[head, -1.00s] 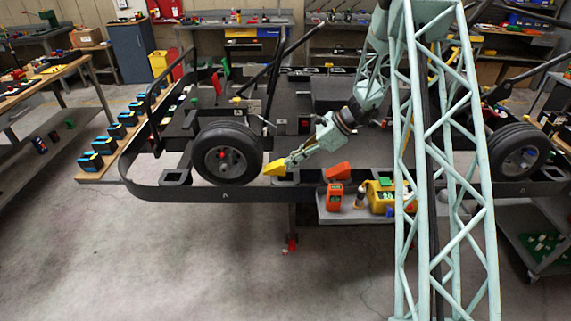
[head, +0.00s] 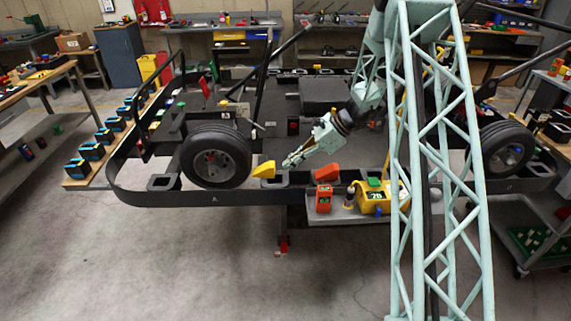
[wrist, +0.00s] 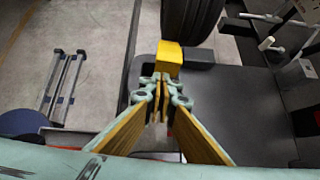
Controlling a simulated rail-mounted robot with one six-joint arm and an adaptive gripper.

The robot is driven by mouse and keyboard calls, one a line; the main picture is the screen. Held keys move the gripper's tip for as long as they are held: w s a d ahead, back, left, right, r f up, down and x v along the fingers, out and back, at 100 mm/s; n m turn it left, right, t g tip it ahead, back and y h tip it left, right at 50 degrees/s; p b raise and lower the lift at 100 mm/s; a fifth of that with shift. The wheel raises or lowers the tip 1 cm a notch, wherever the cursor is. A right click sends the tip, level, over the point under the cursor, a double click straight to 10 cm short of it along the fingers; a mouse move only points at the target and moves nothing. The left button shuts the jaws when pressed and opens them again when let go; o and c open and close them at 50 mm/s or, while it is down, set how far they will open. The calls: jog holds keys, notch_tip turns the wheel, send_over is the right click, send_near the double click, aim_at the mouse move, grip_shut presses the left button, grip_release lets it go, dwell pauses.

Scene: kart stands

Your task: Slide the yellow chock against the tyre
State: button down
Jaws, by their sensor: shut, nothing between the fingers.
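The yellow chock (head: 264,170) sits on the dark kart stand rail, just right of the black tyre (head: 216,155). Its low end appears to meet the tyre's lower right side. My gripper (head: 288,163) is shut and empty, just right of the chock and slightly above the rail, with a small gap in the head view. In the wrist view the chock (wrist: 168,58) lies just beyond my closed fingertips (wrist: 161,80), with the tyre (wrist: 192,16) behind it. Whether the fingertips touch the chock cannot be told in the wrist view.
An orange wedge (head: 327,172) sits on the rail right of my gripper. An orange device (head: 324,199) and a yellow box (head: 374,200) stand on a small shelf in front. Bars rise behind the tyre.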

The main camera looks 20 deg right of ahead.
jog(key=p+v, duration=0.1)
jog(key=v, duration=0.9)
jog(key=shift+s+d, duration=0.1)
